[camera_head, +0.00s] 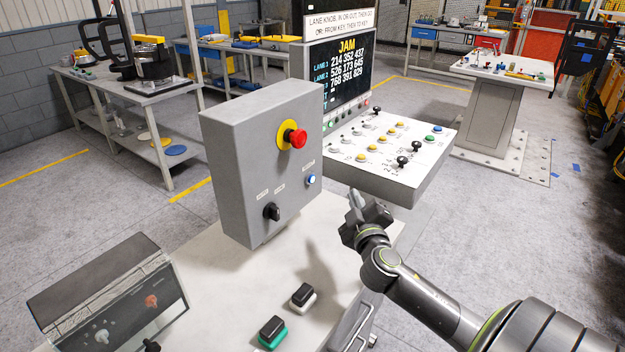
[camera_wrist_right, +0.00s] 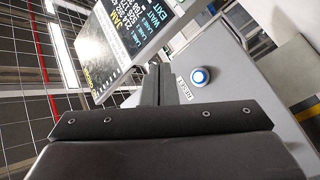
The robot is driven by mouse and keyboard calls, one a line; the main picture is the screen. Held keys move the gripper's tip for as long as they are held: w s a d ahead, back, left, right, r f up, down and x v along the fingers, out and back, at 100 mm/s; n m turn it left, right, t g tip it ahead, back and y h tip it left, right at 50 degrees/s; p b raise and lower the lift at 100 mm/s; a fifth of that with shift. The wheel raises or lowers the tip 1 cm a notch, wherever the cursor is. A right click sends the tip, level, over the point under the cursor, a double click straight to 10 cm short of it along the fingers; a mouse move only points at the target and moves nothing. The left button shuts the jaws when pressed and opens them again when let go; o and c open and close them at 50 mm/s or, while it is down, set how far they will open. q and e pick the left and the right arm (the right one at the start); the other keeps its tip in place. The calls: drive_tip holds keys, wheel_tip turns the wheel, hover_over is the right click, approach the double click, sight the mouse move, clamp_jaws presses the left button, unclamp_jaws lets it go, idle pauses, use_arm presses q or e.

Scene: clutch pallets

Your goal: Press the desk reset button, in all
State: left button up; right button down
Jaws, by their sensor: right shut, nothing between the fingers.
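A grey control box (camera_head: 258,150) stands on the white desk. My right gripper (camera_head: 355,203) is shut and empty, right of the box and apart from the button in the head view. Its closed fingers (camera_wrist_right: 159,84) point toward the panel. My left gripper is not in view.
The box also has a red mushroom button (camera_head: 295,138) on yellow and a black knob (camera_head: 271,212). A console (camera_head: 400,185) with knobs stands behind my gripper; its screen (camera_head: 347,75) reads JAM. Two black-topped switches (camera_head: 302,296) (camera_head: 272,332) and a clear-covered box (camera_head: 110,290) are on the desk.

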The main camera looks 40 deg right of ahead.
sight(311, 178)
drive_tip(key=shift+w, duration=0.1)
drive_tip(key=w+a+b, duration=0.1)
drive_tip(key=w+a, duration=0.1)
drive_tip(key=w, duration=0.6)
drive_tip(key=shift+w+a, duration=0.15)
drive_tip(key=shift+a, duration=0.1)
idle(2.0)
drive_tip(key=shift+w+a, duration=0.1)
drive_tip(key=shift+w, duration=0.3)
drive_tip(key=shift+w+a, duration=0.1)
drive_tip(key=shift+w, duration=0.35)
idle(0.7)
drive_tip(key=shift+s, duration=0.1)
drive_tip(key=shift+s+d, duration=0.2)
drive_tip(key=shift+s, duration=0.55)
